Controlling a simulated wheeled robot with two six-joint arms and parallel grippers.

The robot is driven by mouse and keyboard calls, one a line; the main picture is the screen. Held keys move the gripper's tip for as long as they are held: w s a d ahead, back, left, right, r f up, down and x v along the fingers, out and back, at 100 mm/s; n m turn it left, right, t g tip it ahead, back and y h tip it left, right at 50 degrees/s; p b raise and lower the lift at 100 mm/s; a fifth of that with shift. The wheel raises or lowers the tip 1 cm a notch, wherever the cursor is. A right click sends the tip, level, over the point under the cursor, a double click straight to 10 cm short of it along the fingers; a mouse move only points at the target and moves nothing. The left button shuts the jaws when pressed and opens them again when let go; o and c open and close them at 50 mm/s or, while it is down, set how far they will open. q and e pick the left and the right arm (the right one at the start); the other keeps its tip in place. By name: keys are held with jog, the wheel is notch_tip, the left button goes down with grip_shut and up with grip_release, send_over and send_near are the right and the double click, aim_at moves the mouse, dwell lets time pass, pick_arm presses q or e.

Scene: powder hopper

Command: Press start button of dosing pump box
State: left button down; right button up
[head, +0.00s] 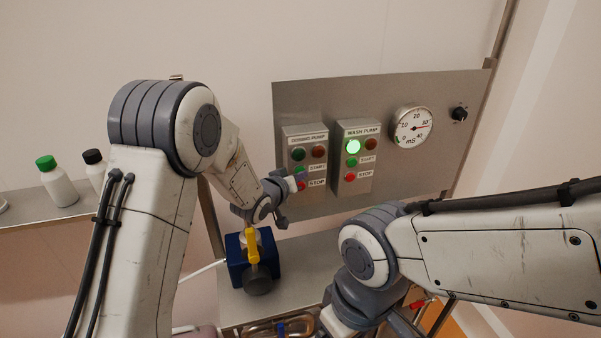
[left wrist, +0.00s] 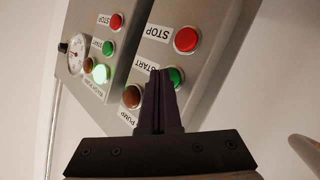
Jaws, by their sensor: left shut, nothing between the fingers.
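The dosing pump box (head: 305,139) is on the grey wall panel, with two unlit lamps above a green start button (head: 299,170) and a red stop button. In the left wrist view the box appears upside down. There its green start button (left wrist: 176,76) is partly behind my fingertips, and its red stop button (left wrist: 186,39) is clear. My left gripper (head: 301,178) is shut and empty, its tips in front of the box by the START label. It also shows in the left wrist view (left wrist: 160,73). I cannot tell whether it touches the button. My right gripper is not in view.
The wash pump box (head: 364,187) is just to the right, its green lamp lit. A dial gauge (head: 412,127) and black knob (head: 459,114) are further right. A blue unit with a yellow handle (head: 251,246) stands below my left gripper. Bottles (head: 58,184) stand at left.

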pick_arm(q)
jog(key=shift+w, duration=0.15)
dwell(0.4)
jog(key=shift+s+d+r+b, duration=0.1)
jog(key=shift+s+b, duration=0.1)
jog(key=shift+s, duration=0.2)
jog(key=shift+s+d+b, duration=0.1)
jog(key=shift+s+b, duration=0.05)
jog(key=shift+s, duration=0.25)
jog(key=s, duration=0.1)
jog(key=s+d+b, duration=0.1)
jog(key=s, duration=0.2)
jog(key=shift+s+d+b, duration=0.25)
jog(key=shift+s+b, duration=0.1)
jog(key=shift+b, duration=0.05)
